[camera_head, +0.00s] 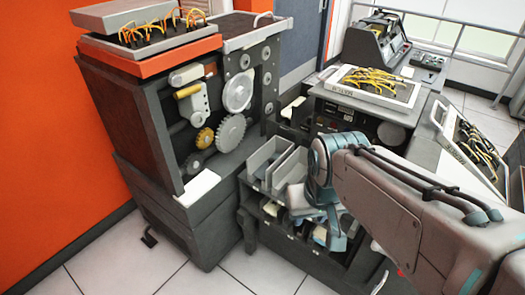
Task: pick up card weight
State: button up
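I cannot make out for certain which thing is the card weight; it may be hidden or too small to tell. My gripper (336,240) points down at the end of my arm, in front of the grey open-topped card bins (268,156) and over the lower tray of pockets (276,226). Pale pieces lie in these pockets, too small to name. My arm hides part of the bins and tray. The fingertips are too small and dark to tell whether they are open or shut, and I see nothing clearly held.
A dark machine with gears (231,132) stands left, with a white card stack (199,187) on its ledge. Grey consoles with yellow-wired plugboards (368,87) stand behind and right. An orange wall (45,110) bounds the left.

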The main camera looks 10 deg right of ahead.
aim_at(260, 173)
jog(key=k, duration=1.25)
jog(key=u, duration=0.75)
jog(key=i, duration=2.15)
jog(key=z, duration=1.25)
jog(key=i, duration=0.45)
jog(key=z, duration=0.4)
